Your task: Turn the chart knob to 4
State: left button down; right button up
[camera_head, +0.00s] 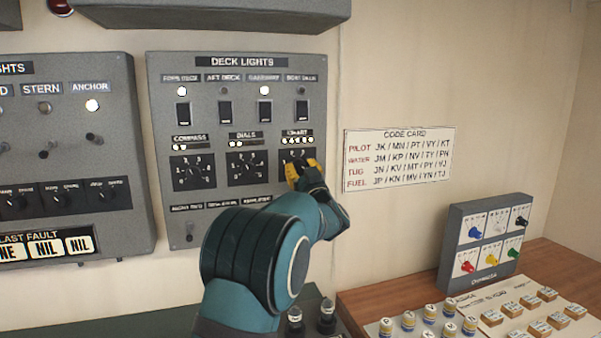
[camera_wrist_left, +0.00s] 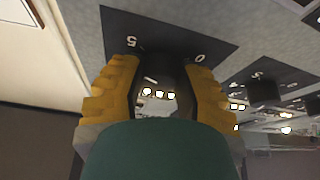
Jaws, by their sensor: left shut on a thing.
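The deck lights panel (camera_head: 165,225) is a grey box on the wall with a row of three knobs. The chart knob sits on the right dial plate (camera_head: 286,157), under a row of several small lit lamps (camera_head: 297,140). My left gripper (camera_head: 302,170) reaches it from below right and covers most of that plate. In the left wrist view its yellow fingers (camera_wrist_left: 160,95) are shut on the black chart knob (camera_wrist_left: 160,72), one on each side. The numbers 5 and 0 show on the plate (camera_wrist_left: 190,35); the pointer's exact setting is hidden. My right gripper is not in view.
The compass knob (camera_head: 192,170) and dials knob (camera_head: 246,168) are left of the chart knob. A code card (camera_head: 398,157) hangs to the right. A box with coloured knobs (camera_head: 484,240) and a desk with several labelled pieces are at lower right.

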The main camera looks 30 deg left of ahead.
pick_arm(q)
jog(key=n+g, duration=0.1)
jog(key=n, duration=0.2)
jog(key=n+g+y+b, duration=0.1)
jog(key=n, duration=0.2)
jog(key=shift+w+g, duration=0.1)
jog(key=shift+g, duration=0.3)
jog(key=shift+d+r+n+g+y, duration=0.15)
jog(key=shift+n+g, duration=0.45)
jog(key=shift+n, duration=0.7)
jog(key=shift+a+f+n+g+y, duration=0.15)
jog(key=shift+n+g, duration=0.45)
jog(key=shift+n, duration=0.7)
jog(key=shift+d+r, duration=0.1)
jog(key=c, duration=0.6)
grip_release()
jog(key=shift+w, duration=0.1)
jog(key=v, duration=1.2)
jog(key=shift+r, duration=0.1)
